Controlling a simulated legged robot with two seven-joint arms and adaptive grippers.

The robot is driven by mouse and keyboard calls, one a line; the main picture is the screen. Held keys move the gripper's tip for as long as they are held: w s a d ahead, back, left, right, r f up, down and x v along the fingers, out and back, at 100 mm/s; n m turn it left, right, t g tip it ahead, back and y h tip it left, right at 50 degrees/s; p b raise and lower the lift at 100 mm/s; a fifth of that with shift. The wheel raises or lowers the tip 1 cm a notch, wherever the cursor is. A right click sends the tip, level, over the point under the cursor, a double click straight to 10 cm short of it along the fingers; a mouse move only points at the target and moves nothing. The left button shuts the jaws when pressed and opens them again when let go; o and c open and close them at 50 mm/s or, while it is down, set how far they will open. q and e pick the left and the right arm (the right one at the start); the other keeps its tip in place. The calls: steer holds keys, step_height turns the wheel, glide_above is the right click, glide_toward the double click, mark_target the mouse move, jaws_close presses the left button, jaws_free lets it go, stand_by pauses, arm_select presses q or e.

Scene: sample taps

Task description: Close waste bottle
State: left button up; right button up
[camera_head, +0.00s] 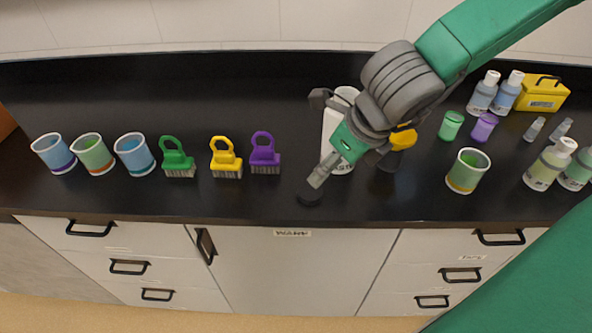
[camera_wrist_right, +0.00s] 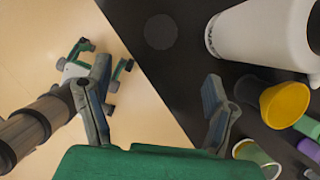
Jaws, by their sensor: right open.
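The waste bottle (camera_head: 336,122) is a white bottle standing upright on the black counter, partly hidden by my right arm in the head view. It also shows at the top right of the right wrist view (camera_wrist_right: 255,35). A flat dark disc, seemingly its cap (camera_head: 309,195), lies on the counter in front of the bottle, and shows at the top of the wrist view (camera_wrist_right: 161,31). My right gripper (camera_head: 328,171) is open and empty above the counter, its fingers (camera_wrist_right: 158,85) spread apart. My left gripper seems to show over the floor in the wrist view (camera_wrist_right: 95,65); its jaws are unclear.
A yellow funnel-like piece (camera_head: 404,138) stands right of the waste bottle, and a green-and-yellow cup (camera_head: 467,171) farther right. Several cups and brushes (camera_head: 226,158) stand at the left. Bottles and a yellow box (camera_head: 541,94) crowd the right. The back left counter is clear.

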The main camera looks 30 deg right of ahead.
arm_select(q)
steer(key=shift+s+a, duration=0.15)
steer(key=shift+a, duration=0.2)
arm_select(e)
steer(key=shift+a+r, duration=0.25)
steer(key=shift+r, duration=0.05)
steer(key=b, duration=0.2)
glide_above(311, 191)
steer(key=s, duration=0.3)
steer(key=f, duration=0.7)
steer(key=shift+w+d+f, duration=0.2)
steer(key=shift+d, duration=0.15)
steer(key=shift+w+a+f, duration=0.2)
steer(key=shift+f, duration=0.2)
arm_select(q)
step_height(311, 191, down, 2)
steer(key=shift+d, duration=0.1)
arm_select(e)
steer(key=shift+a, duration=0.1)
steer(key=x, duration=0.5)
steer(key=shift+w+d, duration=0.2)
steer(key=shift+d, duration=0.05)
arm_select(q)
steer(key=shift+d+f, duration=0.1)
steer(key=shift+f, duration=0.1)
arm_select(e)
steer(key=shift+a, duration=0.1)
